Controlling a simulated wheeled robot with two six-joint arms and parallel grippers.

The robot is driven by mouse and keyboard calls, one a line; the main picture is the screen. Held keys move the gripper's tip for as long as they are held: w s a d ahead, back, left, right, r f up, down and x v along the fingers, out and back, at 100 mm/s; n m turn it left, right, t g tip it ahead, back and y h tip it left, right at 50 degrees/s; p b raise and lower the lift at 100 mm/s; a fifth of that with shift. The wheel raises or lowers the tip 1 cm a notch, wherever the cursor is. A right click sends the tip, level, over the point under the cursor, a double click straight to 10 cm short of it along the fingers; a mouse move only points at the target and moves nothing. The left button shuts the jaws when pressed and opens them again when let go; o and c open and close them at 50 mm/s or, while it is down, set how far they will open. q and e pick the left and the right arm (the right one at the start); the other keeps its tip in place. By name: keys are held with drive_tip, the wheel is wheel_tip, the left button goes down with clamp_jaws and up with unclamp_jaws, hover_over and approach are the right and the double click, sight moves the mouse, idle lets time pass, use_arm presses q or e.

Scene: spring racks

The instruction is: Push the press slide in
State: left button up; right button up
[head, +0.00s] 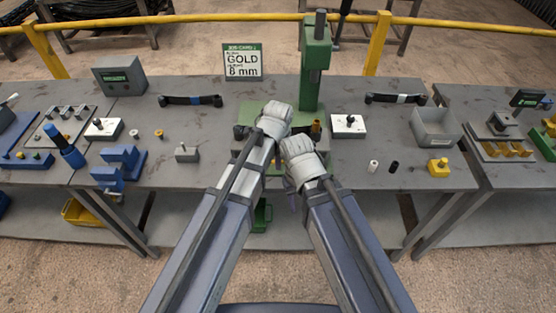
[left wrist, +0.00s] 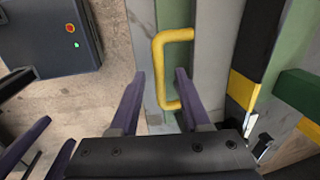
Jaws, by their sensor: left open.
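The green press (head: 314,75) stands at the back middle of the table, with its base partly hidden behind my two wrists. In the left wrist view, a yellow C-shaped handle (left wrist: 157,70) joins a pale grey part (left wrist: 211,65), which looks like the press slide. My left gripper (left wrist: 160,74) is open, its two purple fingers apart with the handle's bar between them in the picture. I cannot tell whether they touch it. My right gripper (head: 294,200) is by the table's front edge, mostly hidden under its wrist; its jaw opening is unclear.
A sign (head: 242,62) reading gold 8 mm stands left of the press. A white block (head: 348,126) and a grey bin (head: 437,127) are to the right. Blue fixtures (head: 118,163) stand at the left. A dark box with red and green buttons (left wrist: 50,40) shows in the left wrist view.

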use_arm(q)
clamp_jaws()
idle(1.4)
